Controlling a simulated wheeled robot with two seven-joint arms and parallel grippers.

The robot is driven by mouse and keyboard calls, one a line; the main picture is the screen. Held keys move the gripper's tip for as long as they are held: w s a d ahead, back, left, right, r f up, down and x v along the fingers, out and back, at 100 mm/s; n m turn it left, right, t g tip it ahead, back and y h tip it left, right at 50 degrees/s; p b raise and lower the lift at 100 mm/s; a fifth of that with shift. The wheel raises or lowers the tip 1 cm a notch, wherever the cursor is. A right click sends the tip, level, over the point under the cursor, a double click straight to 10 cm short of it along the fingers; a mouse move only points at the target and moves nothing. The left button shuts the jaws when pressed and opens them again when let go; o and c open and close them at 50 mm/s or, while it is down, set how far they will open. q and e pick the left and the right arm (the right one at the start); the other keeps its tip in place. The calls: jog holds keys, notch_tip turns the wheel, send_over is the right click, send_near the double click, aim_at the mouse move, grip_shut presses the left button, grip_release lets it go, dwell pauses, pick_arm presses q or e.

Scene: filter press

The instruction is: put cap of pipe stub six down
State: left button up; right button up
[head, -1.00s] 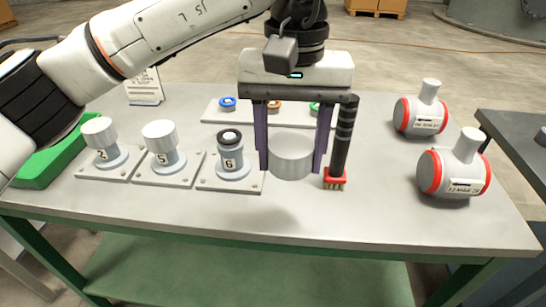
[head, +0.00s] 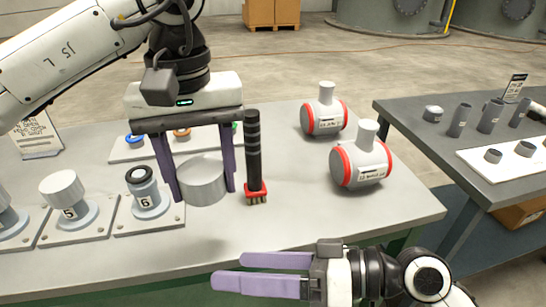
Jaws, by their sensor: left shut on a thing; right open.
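Pipe stub six (head: 149,198) stands uncapped on its base plate, with a black ring around its open top and a "6" on its front. My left gripper (head: 200,178) is shut on a silver cap (head: 203,183), just right of stub six. I cannot tell for certain whether the cap touches the table. My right gripper (head: 262,272) is open and empty, low in front of the table's front edge, pointing left.
Capped stub five (head: 70,205) stands left of six. A black-handled red brush (head: 255,170) stands close right of the cap. Behind is a tray (head: 122,155) with coloured rings. Two white-and-red vessels (head: 362,162) stand at right. The table's front right is clear. A second table (head: 410,115) holds pipe pieces.

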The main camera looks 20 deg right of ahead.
aim_at(211, 174)
jog(key=w+d+r+n+h, duration=0.1)
jog(key=d+r+n, duration=0.15)
jog(key=r, duration=0.25)
jog(key=w+d+r+n, duration=0.1)
jog(key=w+r+n, duration=0.15)
jog(key=r, duration=0.35)
jog(key=d+r+n+h, duration=0.1)
jog(key=r+n, duration=0.2)
jog(key=r, duration=0.2)
jog(key=shift+g, duration=0.3)
jog(key=x, duration=1.2)
jog(key=shift+w+d+r, duration=0.1)
jog(key=shift+w+d, duration=0.1)
jog(key=shift+w, duration=0.1)
jog(key=shift+s, duration=0.15)
jog(key=c, duration=1.1)
jog(key=o, duration=1.1)
